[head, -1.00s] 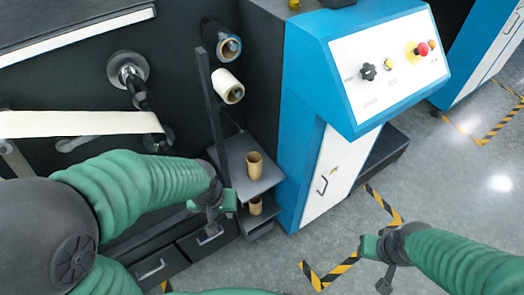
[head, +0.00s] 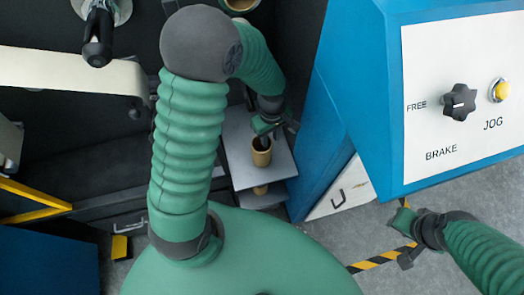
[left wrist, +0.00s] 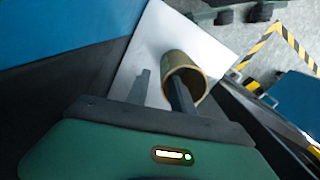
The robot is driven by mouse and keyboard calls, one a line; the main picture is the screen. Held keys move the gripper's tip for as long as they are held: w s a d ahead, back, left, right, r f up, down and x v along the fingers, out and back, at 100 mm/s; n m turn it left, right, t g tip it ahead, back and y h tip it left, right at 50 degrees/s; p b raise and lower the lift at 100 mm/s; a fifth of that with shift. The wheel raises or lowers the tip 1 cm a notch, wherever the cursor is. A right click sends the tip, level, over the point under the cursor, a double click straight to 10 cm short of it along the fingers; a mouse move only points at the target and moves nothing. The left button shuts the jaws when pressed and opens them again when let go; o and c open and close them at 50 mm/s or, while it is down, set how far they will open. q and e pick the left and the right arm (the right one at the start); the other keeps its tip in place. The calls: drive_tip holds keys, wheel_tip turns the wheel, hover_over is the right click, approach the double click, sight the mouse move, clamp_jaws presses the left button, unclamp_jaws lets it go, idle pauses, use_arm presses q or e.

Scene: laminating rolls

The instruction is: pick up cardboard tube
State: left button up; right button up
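A brown cardboard tube (head: 261,154) stands upright on a small grey shelf (head: 238,160). It also shows in the left wrist view (left wrist: 198,87), its open end facing the camera. My left gripper (head: 272,132) is just above the tube's rim in the head view. In the left wrist view its two fingers (left wrist: 160,90) are apart; one overlaps the tube's opening and seems to reach into it, the other is outside on the left. Contact cannot be told. My right gripper (head: 404,236) hangs above the floor at the lower right, away from the tube; its fingers are unclear.
Another tube (head: 261,190) shows partly on a lower shelf. A blue machine cabinet (head: 345,100) with a white control panel (head: 465,100) stands close on the right. The dark machine with a white web (head: 70,80) is at the left. Floor carries yellow-black tape (head: 385,257).

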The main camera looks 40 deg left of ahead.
sight(269, 145)
use_arm(q)
drive_tip(key=f, duration=0.3)
drive_tip(key=f+b, duration=0.1)
drive_tip(key=shift+s+d+f, duration=0.15)
drive_tip(key=shift+s, duration=0.2)
drive_tip(key=shift+w+d+f, duration=0.1)
drive_tip(key=shift+w+f, duration=0.05)
drive_tip(key=shift+w, duration=0.05)
clamp_jaws()
drive_tip(key=shift+s, duration=0.1)
idle(0.7)
